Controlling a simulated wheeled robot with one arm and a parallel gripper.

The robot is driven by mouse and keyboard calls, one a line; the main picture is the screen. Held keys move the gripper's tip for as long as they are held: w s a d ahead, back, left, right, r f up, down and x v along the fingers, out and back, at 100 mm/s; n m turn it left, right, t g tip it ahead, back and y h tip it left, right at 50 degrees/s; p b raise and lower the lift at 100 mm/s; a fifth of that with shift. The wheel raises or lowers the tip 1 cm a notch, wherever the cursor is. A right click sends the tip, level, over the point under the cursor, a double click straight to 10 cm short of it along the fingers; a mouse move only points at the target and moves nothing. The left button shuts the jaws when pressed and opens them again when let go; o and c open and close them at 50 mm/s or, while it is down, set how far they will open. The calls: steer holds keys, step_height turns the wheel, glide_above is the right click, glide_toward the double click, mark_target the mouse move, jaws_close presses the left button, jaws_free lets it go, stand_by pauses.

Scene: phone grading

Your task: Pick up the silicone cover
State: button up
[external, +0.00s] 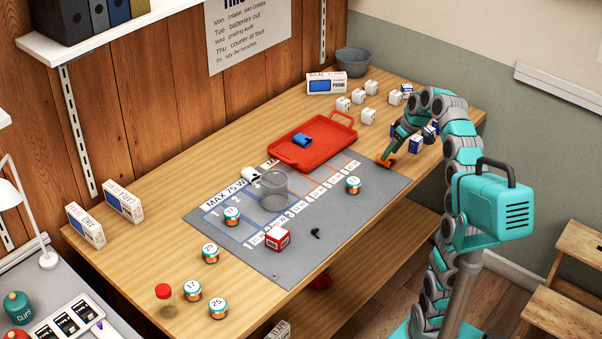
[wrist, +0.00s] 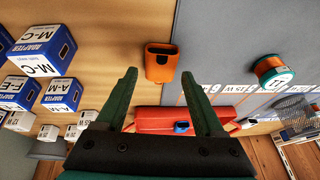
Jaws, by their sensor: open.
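An orange cover-like piece with a dark opening (wrist: 160,64) lies on the wooden table beside the edge of the grey mat; I take it for the silicone cover. In the external view the orange piece (external: 386,161) shows just below my gripper (external: 391,151). In the wrist view my gripper (wrist: 159,76) has its two green fingers spread wide with nothing between them. The orange piece appears just beyond the fingertips, roughly centred between them. I cannot tell the exact height gap.
A red tray (external: 284,153) with a blue piece (external: 302,140) stands behind the mat (external: 330,210). Blue and white adapter boxes (wrist: 61,94) stand close to my gripper. An orange-and-teal spool (wrist: 271,72) sits on the mat.

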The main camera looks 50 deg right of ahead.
steer(key=shift+x, duration=1.45)
steer(key=c, duration=1.1)
steer(key=shift+r, duration=0.15)
